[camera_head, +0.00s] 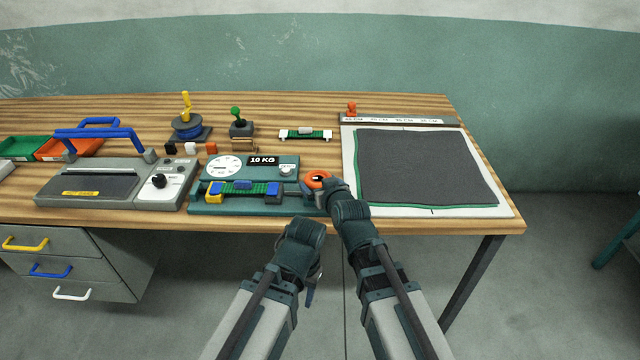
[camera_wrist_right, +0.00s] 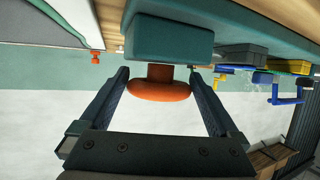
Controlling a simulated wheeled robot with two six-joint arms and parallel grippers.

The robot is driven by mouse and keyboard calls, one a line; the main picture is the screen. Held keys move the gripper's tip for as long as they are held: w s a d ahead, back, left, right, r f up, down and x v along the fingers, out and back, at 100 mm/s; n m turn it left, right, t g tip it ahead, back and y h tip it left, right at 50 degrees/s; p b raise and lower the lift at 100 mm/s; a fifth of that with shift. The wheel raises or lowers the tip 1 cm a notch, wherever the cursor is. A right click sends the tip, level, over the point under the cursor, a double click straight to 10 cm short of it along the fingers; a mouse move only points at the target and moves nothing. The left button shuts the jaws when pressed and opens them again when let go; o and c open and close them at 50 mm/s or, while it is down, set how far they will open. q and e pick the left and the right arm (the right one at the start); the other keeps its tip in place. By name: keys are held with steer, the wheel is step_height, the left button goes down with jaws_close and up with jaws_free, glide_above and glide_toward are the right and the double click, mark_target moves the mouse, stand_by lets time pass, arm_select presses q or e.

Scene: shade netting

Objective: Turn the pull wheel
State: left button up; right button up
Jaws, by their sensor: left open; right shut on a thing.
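The pull wheel (camera_head: 317,179) is an orange disc at the right end of a teal pull tester (camera_head: 195,210). In the right wrist view the wheel (camera_wrist_right: 160,91) sits on a short orange stem against a teal block (camera_wrist_right: 168,40). My right gripper (camera_head: 325,183) is shut on the wheel, one finger on each side of its rim; the gripper (camera_wrist_right: 160,88) shows in the wrist view too. A green strip (camera_head: 244,187) lies across the tester between yellow and blue clamps. My left gripper (camera_head: 312,286) is open, low in front of the table edge, and mostly hidden by its own arm.
Left of the tester stands a grey sealer (camera_head: 80,196) with a blue handle. Behind are a dark turntable with a yellow handle (camera_head: 186,104) and a green-knobbed stand (camera_head: 241,130). A white board with dark netting (camera_head: 425,168) lies to the right.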

stand_by(0.7)
steer(key=o, duration=0.9)
steer(key=shift+s, duration=0.1)
